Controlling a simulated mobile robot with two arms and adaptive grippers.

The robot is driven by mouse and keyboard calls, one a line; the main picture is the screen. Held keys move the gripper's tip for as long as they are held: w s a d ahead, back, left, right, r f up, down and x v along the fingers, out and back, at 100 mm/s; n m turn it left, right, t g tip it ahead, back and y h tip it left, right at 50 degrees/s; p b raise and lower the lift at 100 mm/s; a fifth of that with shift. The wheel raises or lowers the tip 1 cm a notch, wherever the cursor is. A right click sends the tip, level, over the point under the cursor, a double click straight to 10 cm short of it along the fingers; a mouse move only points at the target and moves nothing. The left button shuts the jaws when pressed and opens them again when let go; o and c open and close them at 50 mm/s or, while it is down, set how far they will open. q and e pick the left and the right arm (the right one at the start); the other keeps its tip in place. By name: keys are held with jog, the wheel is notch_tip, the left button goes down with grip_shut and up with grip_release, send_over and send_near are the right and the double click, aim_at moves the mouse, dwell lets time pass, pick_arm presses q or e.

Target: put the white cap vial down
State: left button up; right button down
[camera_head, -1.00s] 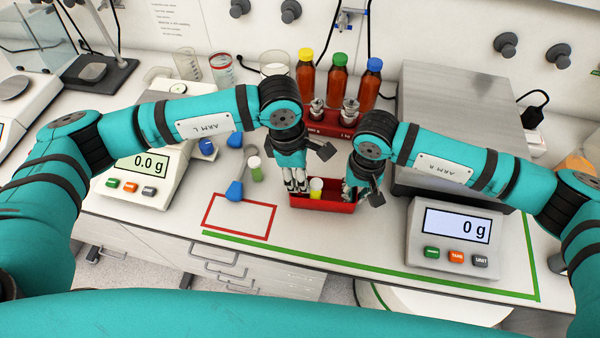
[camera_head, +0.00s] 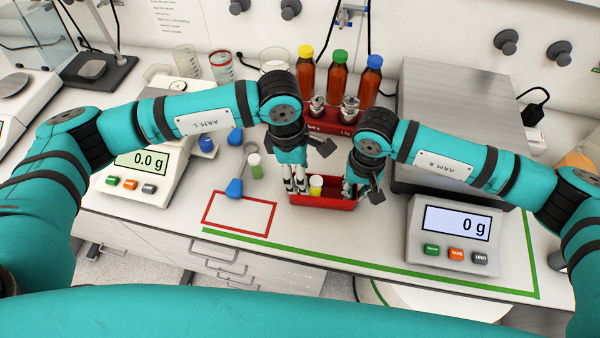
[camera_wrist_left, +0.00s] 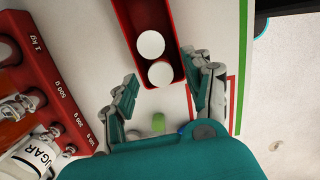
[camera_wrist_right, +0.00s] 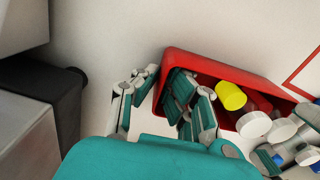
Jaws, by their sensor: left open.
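A red tray (camera_head: 330,204) stands on the bench at the centre. In the left wrist view two white caps (camera_wrist_left: 150,44) (camera_wrist_left: 160,73) show inside it. A vial with a white cap and yellow body (camera_head: 316,187) stands in the tray in the head view; its yellow body (camera_wrist_right: 230,95) also shows in the right wrist view. My left gripper (camera_wrist_left: 166,86) is open at the tray's left end, its fingers apart on either side of the nearer white cap. My right gripper (camera_wrist_right: 164,78) is closed over the tray's right end wall, one finger inside and one outside.
A red outlined rectangle (camera_head: 240,233) on the bench is empty. A red weight rack (camera_head: 330,125) and brown bottles (camera_head: 337,77) stand behind; a scale (camera_head: 455,240) stands right.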

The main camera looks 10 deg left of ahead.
pick_arm(q)
notch_tip(320, 180, up, 12)
jog(key=a, duration=0.1)
jog(key=shift+a, duration=0.4)
pick_arm(e)
jog(key=c, duration=1.4)
grip_release()
notch_tip(320, 180, up, 12)
